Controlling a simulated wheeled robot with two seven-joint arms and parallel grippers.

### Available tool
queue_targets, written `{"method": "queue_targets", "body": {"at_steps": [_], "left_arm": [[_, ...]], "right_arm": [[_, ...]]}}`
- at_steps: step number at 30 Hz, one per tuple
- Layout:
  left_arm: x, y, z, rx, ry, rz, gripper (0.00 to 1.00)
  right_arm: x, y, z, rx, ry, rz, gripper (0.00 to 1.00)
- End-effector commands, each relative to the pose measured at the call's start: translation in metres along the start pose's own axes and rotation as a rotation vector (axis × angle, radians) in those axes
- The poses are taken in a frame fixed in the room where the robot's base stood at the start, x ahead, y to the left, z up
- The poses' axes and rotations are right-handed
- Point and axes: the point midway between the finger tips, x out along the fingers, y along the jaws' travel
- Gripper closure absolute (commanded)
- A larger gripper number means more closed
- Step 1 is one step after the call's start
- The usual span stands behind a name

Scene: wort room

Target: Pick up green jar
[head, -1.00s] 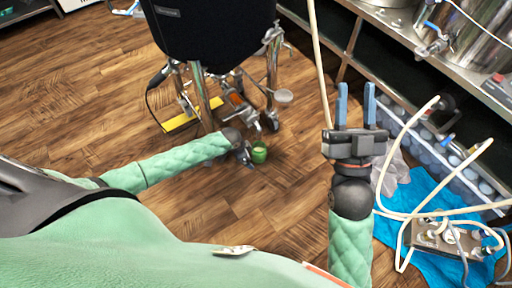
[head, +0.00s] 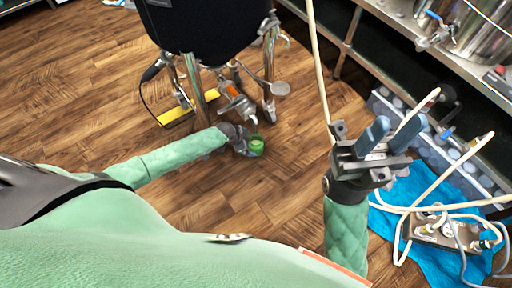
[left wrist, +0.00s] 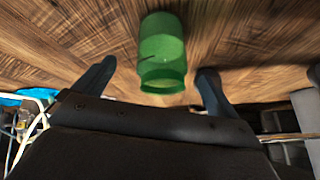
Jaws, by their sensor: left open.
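The green jar (head: 256,145) stands on the wooden floor just to the right of my left gripper (head: 243,143) in the head view. In the left wrist view the jar (left wrist: 163,52) is ahead of and between the two spread fingers of my left gripper (left wrist: 154,84). The left gripper is open, and no finger visibly touches the jar. My right gripper (head: 382,136) is at the right of the head view, raised, with its two blue-grey fingers apart and nothing between them.
A black-jacketed vessel (head: 205,25) on metal legs stands behind the jar, with a yellow bar (head: 175,117) at its base. A metal shelf (head: 405,40) runs along the right. Hoses and a pump (head: 432,232) lie on a blue cloth (head: 392,247).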

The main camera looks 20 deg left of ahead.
Motion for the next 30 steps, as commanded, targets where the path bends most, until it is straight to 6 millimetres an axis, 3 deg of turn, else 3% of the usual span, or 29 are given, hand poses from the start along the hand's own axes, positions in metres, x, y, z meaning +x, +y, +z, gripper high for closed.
{"method": "queue_targets", "body": {"at_steps": [12,21,30], "left_arm": [[0.048,-0.004,-0.004,-0.001,0.000,0.000,0.03],[0.051,-0.004,-0.004,0.000,-0.001,-0.001,0.03],[0.051,-0.004,-0.005,0.000,-0.001,-0.001,0.60]], "right_arm": [[-0.010,-0.004,0.004,0.043,0.014,0.016,0.64],[-0.009,-0.005,0.004,0.050,0.014,0.018,0.64],[-0.009,-0.005,0.003,0.049,0.014,0.019,0.64]]}}
